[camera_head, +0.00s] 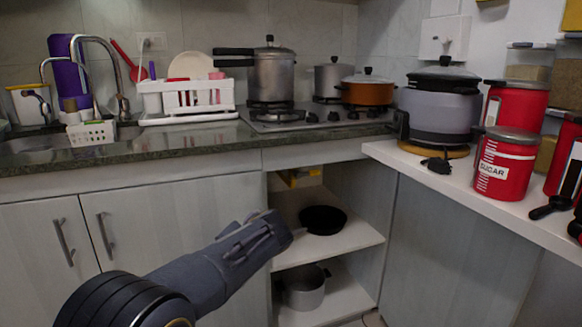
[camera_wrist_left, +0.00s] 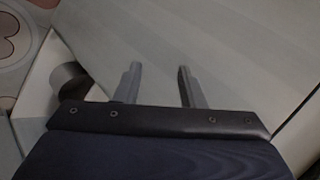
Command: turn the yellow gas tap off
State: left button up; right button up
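A small yellow thing (camera_head: 298,177), which may be the gas tap, shows at the top back of the open cabinet under the counter. It is partly hidden by the counter front, and I cannot make out a handle or its position. My left gripper (camera_head: 272,228) is in front of the cabinet opening, below and to the left of the yellow thing and apart from it. In the left wrist view its two fingers (camera_wrist_left: 159,70) are spread with nothing between them. The yellow thing does not show there. My right gripper is not in view.
A black pan (camera_head: 323,219) sits on the upper cabinet shelf and a metal pot (camera_head: 305,288) on the lower one. Closed cabinet doors (camera_head: 150,220) stand left. A gas stove (camera_head: 310,115) with pots is on the counter above. A white side counter (camera_head: 480,195) bounds the right.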

pick_arm(q)
jog(key=s+a+f+n+g+h, duration=0.1)
jog(key=s+a+n+g+h, duration=0.15)
jog(key=s+a, duration=0.45)
jog(key=s+a+f+n+g+h, duration=0.1)
jog(key=s+a+h, duration=0.3)
jog(key=s, duration=0.6)
jog(key=s+d+f+n+t+h, duration=0.1)
jog(key=s+d+f+n+h, duration=0.15)
jog(key=s, duration=0.85)
jog(key=s+d+f+n+t+h, duration=0.1)
jog(key=s+d+h, duration=0.15)
jog(key=s, duration=0.75)
notch_tip(320, 180, up, 38)
jog(key=p, duration=3.9)
jog(key=shift+s+r+y, duration=0.15)
jog(key=shift+r+y, duration=0.1)
jog(key=shift+y, duration=0.1)
jog(key=shift+f, duration=0.1)
